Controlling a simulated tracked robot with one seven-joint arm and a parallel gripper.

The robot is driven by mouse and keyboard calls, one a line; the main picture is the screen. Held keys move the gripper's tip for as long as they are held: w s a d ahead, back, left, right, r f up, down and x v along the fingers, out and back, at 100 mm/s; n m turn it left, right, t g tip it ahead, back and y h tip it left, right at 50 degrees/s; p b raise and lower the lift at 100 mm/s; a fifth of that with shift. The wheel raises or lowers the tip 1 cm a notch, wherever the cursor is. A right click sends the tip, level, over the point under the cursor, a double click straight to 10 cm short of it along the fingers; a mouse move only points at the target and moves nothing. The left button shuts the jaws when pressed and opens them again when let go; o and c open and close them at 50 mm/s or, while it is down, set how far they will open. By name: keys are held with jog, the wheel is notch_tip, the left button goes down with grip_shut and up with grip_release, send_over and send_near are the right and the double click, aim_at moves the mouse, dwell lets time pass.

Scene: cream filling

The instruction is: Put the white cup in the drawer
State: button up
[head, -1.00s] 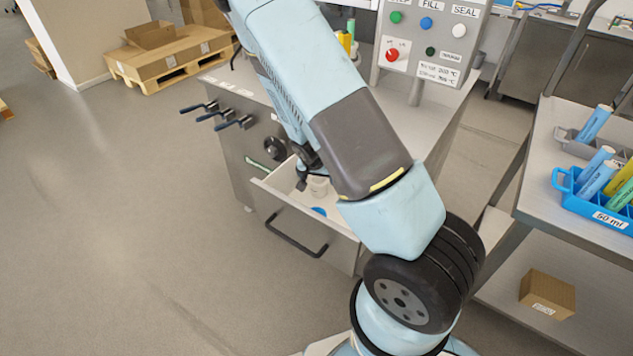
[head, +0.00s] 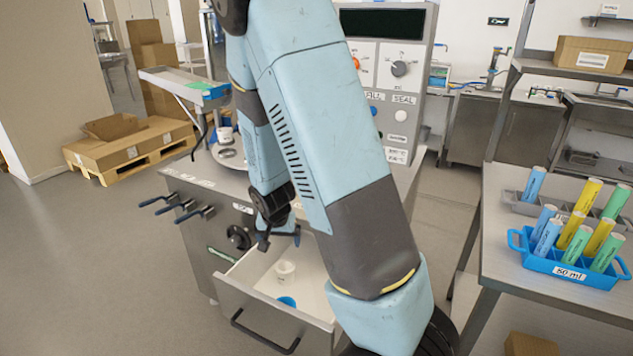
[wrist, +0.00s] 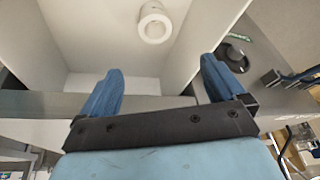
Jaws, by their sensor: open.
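The control panel (head: 385,85) rises behind my arm. At right, a table holds a blue rack (head: 570,265) of tubes.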

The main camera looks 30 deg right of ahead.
jog(key=s+r+n+y, duration=0.1)
jog(key=s+r, duration=0.2)
jog(key=r, duration=0.9)
jog(key=s+r+n+t, duration=0.1)
jog(key=s+r+n, duration=0.3)
jog(key=s+r, duration=1.5)
jog(key=shift+s+d+r+n+t, duration=0.35)
jog(key=shift+s+d+n+t, duration=0.1)
jog(key=shift+s, duration=0.35)
